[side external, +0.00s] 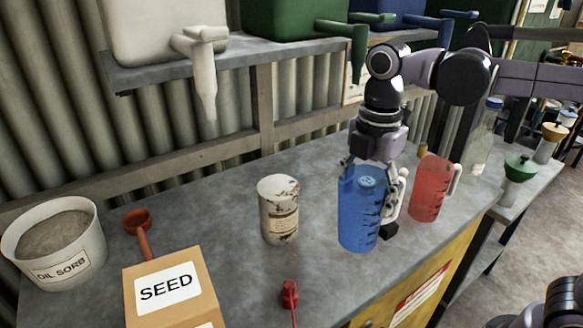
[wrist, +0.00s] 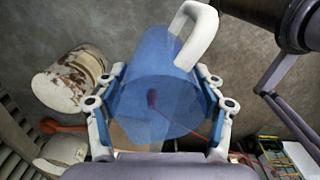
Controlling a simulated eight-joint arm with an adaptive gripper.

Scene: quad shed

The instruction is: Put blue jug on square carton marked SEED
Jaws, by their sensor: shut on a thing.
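The blue jug (side external: 358,215) is upright at the right part of the bench in the side view. My gripper (side external: 372,175) is around its upper body from above, shut on it. In the wrist view the blue jug (wrist: 155,95) fills the space between the two fingers of my gripper (wrist: 160,105), with its white handle (wrist: 197,35) at the top. I cannot tell whether the jug's base touches the bench.
A rusty white can (side external: 279,210) stands between carton and jug. A red jug (side external: 430,190) is close right of the blue jug. An Oil Sorb bucket (side external: 55,245), an orange scoop (side external: 138,222) and a red-capped item (side external: 289,293) are on the bench (side external: 225,235). A shelf with spouted containers overhangs behind.

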